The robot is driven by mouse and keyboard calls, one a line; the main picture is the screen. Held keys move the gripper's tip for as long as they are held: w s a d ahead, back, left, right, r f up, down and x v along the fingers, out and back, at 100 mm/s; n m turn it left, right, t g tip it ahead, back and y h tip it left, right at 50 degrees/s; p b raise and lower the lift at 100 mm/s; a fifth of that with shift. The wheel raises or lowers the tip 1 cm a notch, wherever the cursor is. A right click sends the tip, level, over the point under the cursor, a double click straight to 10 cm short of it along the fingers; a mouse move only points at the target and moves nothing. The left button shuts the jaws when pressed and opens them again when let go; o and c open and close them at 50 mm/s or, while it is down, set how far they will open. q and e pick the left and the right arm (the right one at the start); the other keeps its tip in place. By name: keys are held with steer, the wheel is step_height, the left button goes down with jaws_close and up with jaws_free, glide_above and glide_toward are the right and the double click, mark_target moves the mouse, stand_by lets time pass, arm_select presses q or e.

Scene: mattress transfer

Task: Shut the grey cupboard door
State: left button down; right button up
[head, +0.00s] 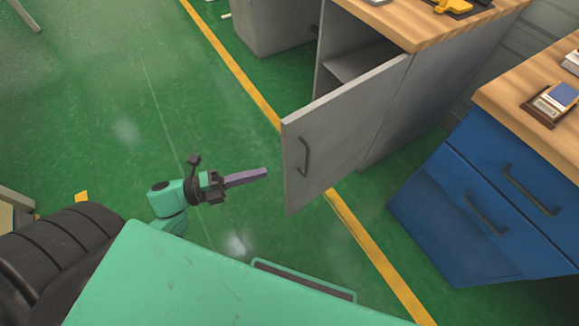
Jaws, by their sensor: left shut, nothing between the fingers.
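The grey cupboard door (340,130) stands open, swung out from the grey cupboard (430,95) under a wooden worktop. A dark curved handle (304,157) is on the door's face, near its free edge. Behind the door, part of the cupboard's inside with a shelf (362,62) shows. My left gripper (262,173) is shut and empty, its fingers pointing right. In the picture it is just left of the door's free edge, with a small gap of green floor between them. My right gripper is not in view.
A blue drawer cabinet (450,200) with a wooden top stands to the right of the cupboard. A yellow line (237,72) crosses the green floor (110,110) and passes behind the door. The floor to the left is mostly clear.

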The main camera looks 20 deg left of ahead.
mark_target(283, 152)
arm_select(q)
steer(key=x, duration=1)
steer(key=w+a, duration=0.1)
steer(key=a, duration=0.1)
steer(key=w+a, duration=0.1)
steer(key=a, duration=0.1)
steer(key=shift+w+r, duration=0.1)
steer(key=shift+w, duration=0.05)
